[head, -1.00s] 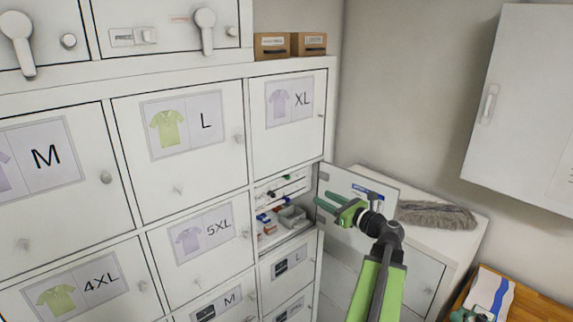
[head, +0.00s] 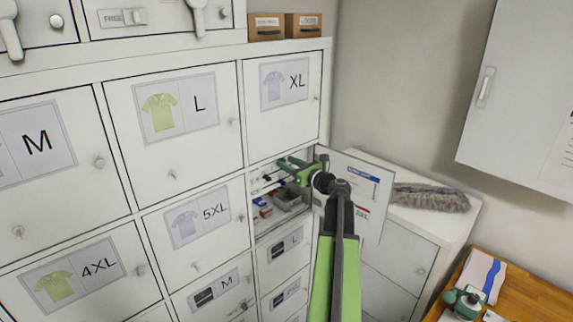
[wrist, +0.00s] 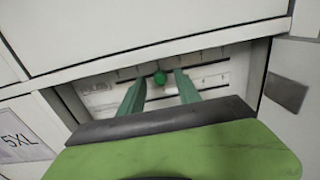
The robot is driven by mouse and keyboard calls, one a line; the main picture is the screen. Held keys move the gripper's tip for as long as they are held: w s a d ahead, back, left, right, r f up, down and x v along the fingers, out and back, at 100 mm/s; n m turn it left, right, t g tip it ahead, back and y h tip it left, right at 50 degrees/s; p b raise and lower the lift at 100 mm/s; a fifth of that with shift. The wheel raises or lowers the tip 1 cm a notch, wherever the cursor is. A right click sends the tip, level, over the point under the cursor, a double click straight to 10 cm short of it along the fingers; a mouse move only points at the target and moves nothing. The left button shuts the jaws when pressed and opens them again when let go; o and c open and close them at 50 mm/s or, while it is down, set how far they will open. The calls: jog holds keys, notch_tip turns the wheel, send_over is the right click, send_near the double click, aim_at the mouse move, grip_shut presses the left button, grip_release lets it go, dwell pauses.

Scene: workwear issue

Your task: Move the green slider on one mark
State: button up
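The green slider (wrist: 160,77) shows in the wrist view as a round green knob on a pale panel (wrist: 214,77) with a slot line and small marks, inside an open compartment. The marks are too small to read. My gripper (wrist: 159,82) is open, with one green finger on each side of the knob and a gap showing on both sides. In the head view, my gripper (head: 291,166) reaches into the open compartment below the XL door, and the green knob cannot be told apart from the fingers there.
The compartment's door (head: 368,185) stands open to the right of my arm. Small red and blue items and a grey tray (head: 288,200) lie in the compartment below my gripper. A grey duster (head: 432,197) lies on the white cabinet at right.

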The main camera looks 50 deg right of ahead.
jog(key=shift+w, duration=0.4)
grip_shut()
dwell(1.2)
